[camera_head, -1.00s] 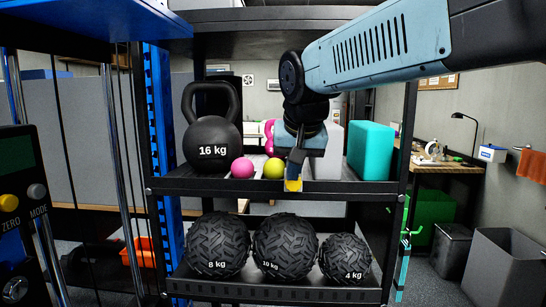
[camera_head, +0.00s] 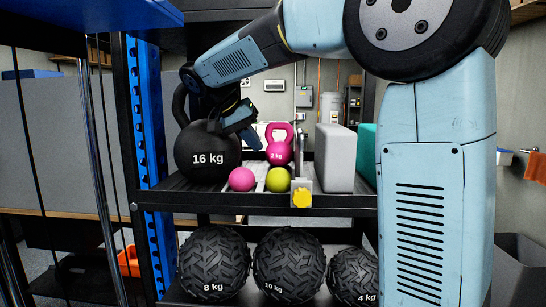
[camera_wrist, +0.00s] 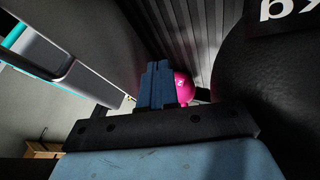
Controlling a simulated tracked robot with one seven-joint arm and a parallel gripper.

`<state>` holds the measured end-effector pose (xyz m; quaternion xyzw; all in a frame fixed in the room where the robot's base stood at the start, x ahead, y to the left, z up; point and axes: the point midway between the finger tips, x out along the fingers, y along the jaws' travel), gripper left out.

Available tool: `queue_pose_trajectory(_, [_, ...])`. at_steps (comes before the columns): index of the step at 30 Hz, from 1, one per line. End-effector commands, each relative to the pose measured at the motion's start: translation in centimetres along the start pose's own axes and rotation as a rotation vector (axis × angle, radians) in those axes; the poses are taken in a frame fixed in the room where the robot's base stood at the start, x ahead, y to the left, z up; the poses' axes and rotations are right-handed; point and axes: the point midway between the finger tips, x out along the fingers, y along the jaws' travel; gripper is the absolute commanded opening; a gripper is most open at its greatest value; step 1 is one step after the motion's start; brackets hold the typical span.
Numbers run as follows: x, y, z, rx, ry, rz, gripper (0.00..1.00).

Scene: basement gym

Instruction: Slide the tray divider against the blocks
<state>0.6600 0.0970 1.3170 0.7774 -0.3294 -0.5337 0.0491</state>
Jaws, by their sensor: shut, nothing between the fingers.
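The tray divider (camera_head: 302,178) is a pale upright piece with a yellow knob (camera_head: 302,198) at the shelf's front edge. The upright grey block (camera_head: 335,158) stands close to its right; I cannot tell whether they touch. The teal block (camera_head: 367,150) is further right, partly hidden by my arm. My gripper (camera_head: 250,137) is shut and empty, left of the divider, beside the 16 kg kettlebell and above the small balls. In the wrist view its closed fingers (camera_wrist: 157,86) point toward a pink kettlebell (camera_wrist: 184,84).
The black 16 kg kettlebell (camera_head: 207,158) stands left. A pink ball (camera_head: 242,179) and yellow-green ball (camera_head: 278,180) sit at the front, with the pink kettlebell (camera_head: 279,146) behind. Heavy balls (camera_head: 288,265) fill the lower shelf. A blue post (camera_head: 146,120) bounds the left.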

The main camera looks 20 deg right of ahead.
Motion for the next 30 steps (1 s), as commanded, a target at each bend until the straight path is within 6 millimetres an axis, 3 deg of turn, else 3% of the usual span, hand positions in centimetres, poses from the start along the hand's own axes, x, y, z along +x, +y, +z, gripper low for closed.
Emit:
queue_pose_trajectory(18, [10.1,0.6,-0.1,0.007,-0.004,0.001,0.0])
queue_pose_trajectory(24, [11.1,2.9,-0.1,0.007,-0.003,0.0,0.0])
queue_pose_trajectory(30, [11.6,3.8,0.0,0.006,-0.004,0.001,0.0])
